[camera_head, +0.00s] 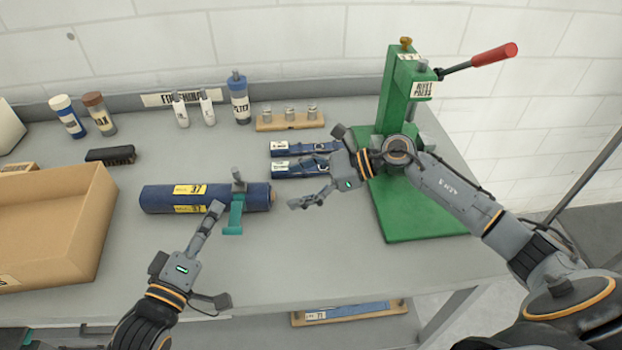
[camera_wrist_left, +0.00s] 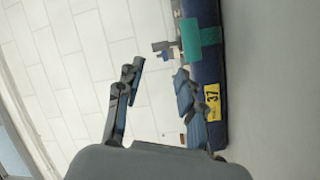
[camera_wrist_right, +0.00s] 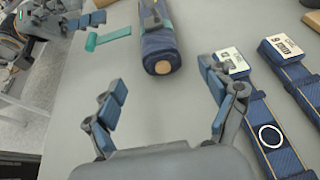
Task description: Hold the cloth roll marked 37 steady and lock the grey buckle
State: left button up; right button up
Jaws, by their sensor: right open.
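The dark blue cloth roll marked 37 (camera_head: 160,199) lies on the table with yellow labels. A teal strap (camera_head: 233,218) goes around it near its right end, its tail hanging at the front. The grey buckle (camera_head: 238,180) sits on the strap with a part sticking up; it also shows in the left wrist view (camera_wrist_left: 163,47). My left gripper (camera_head: 216,208) is at the roll's front side near the strap. Its fingers are apart in the left wrist view (camera_wrist_left: 160,70), with the roll beside them. My right gripper (camera_wrist_right: 160,82) is open and empty, facing the roll's right end.
A green rivet press (camera_head: 425,215) with a red handle stands right, close to my right arm. Two blue strapped rolls (camera_head: 290,168) lie behind my right gripper. A cardboard tray (camera_head: 90,225) is at left. Bottles and a wooden peg rack (camera_head: 290,122) stand along the back.

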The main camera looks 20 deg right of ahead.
aim_at(256, 196)
jog(key=x, duration=1)
jog(key=shift+a+f, duration=0.1)
